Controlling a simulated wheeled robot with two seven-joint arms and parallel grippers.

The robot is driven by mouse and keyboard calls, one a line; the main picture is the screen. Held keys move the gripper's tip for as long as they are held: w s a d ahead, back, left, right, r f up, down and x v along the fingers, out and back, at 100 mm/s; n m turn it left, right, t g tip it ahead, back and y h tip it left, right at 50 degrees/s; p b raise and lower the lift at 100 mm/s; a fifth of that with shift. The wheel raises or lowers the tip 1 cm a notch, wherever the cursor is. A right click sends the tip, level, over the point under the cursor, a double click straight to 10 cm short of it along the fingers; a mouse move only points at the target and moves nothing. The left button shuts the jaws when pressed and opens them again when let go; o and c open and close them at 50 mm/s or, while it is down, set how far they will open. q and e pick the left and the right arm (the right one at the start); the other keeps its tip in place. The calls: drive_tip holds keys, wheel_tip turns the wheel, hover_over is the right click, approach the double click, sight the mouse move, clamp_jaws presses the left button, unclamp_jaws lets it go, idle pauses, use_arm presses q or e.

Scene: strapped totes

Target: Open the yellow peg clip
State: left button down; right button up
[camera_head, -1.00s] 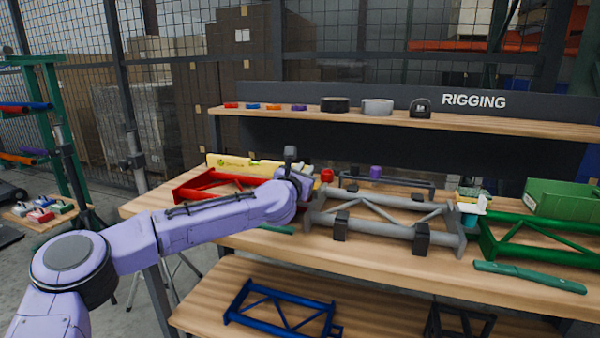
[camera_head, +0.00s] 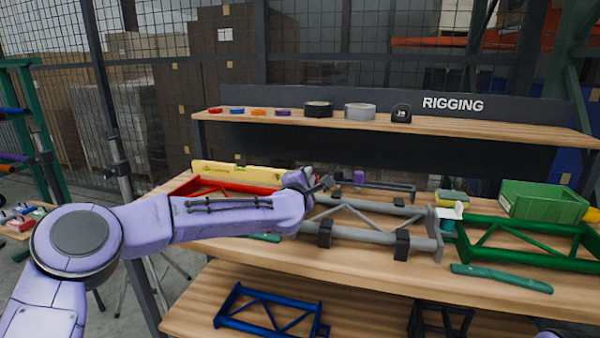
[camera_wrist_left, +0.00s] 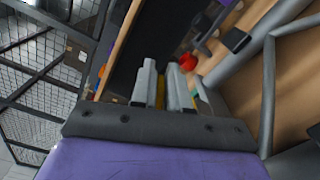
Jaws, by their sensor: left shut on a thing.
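The clip cannot be made out in the head view. A red round part (camera_wrist_left: 188,62) shows just beyond the fingertips. My right gripper is not in view.
A purple part (camera_head: 359,176) is behind the grey frame. A red frame (camera_head: 222,186) and a yellow level (camera_head: 235,173) lie left; a green frame (camera_head: 530,242) and green bin (camera_head: 543,202) stand right. A green strip (camera_head: 500,278) lies along the front edge.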

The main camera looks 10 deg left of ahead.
use_arm(q)
drive_tip(key=shift+d+f+m+p, duration=0.3)
drive_tip(key=shift+d+m+p, duration=0.2)
drive_tip(key=shift+m, duration=0.7)
drive_tip(key=shift+d+f+m+p, duration=0.35)
drive_tip(key=shift+d+m, duration=0.2)
drive_tip(key=shift+m, duration=0.65)
drive_tip(key=shift+d+f+m+p, duration=0.25)
drive_tip(key=shift+d+m+p, duration=0.25)
drive_tip(key=shift+m, duration=0.7)
drive_tip(key=shift+f, duration=0.1)
drive_tip(key=c, duration=1.2)
unclamp_jaws()
drive_tip(key=shift+s, duration=0.1)
drive_tip(key=s+b, duration=0.1)
drive_tip(key=s, duration=0.9)
drive_tip(key=shift+s+a, duration=0.15)
drive_tip(key=shift+s, duration=0.1)
